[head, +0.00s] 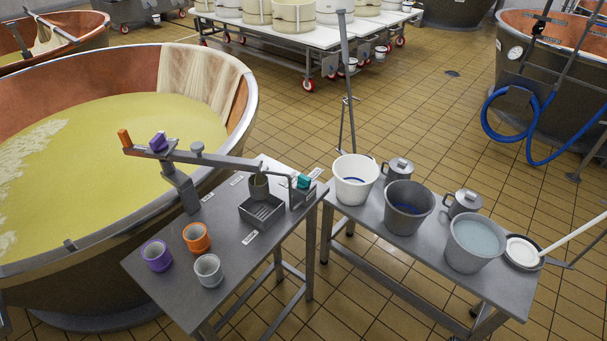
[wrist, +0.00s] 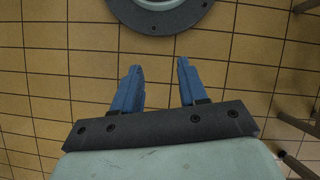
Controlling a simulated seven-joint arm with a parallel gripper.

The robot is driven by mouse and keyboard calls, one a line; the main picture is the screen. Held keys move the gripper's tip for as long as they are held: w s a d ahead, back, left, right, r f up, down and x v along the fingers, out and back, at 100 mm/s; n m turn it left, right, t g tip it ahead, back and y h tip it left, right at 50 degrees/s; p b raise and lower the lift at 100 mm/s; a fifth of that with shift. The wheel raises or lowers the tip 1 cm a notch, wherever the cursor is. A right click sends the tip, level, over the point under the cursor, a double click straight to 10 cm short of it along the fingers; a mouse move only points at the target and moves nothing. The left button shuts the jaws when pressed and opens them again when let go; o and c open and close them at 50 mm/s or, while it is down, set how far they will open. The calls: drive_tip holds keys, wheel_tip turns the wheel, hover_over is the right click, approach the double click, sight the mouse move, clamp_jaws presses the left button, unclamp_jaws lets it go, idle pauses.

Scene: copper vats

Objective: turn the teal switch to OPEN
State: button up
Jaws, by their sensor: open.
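The teal switch (head: 304,181) sits on a small grey housing at the right back corner of the left steel table, in the head view. Small white labels lie near it, too small to read. My gripper (wrist: 160,85) shows only in the wrist view. Its two blue fingers are apart with nothing between them, above the tiled floor. The switch is not in the wrist view, and the gripper is not in the head view.
The left table (head: 215,284) holds purple (head: 157,256), orange (head: 196,238) and grey (head: 208,270) cups, a slotted tray (head: 262,212) and a long lever arm (head: 225,160) above it. A copper vat (head: 250,85) stands left; a table with buckets (head: 473,245) stands right.

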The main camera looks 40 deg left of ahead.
drive_tip(key=w+a+r+n+t, duration=0.2)
drive_tip(key=w+a+r+n, duration=0.1)
drive_tip(key=w+a+r, duration=0.65)
drive_tip(key=w+a+r+n+t, duration=0.1)
drive_tip(key=w+a+r+n, duration=0.4)
drive_tip(key=w+a, duration=0.65)
drive_tip(key=n+t, duration=0.3)
drive_tip(key=n, duration=0.5)
approach(304, 177)
drive_tip(key=shift+y, duration=0.4)
drive_tip(key=f, duration=0.9)
drive_tip(key=shift+w+d, duration=0.1)
drive_tip(key=shift+d, duration=0.15)
clamp_jaws()
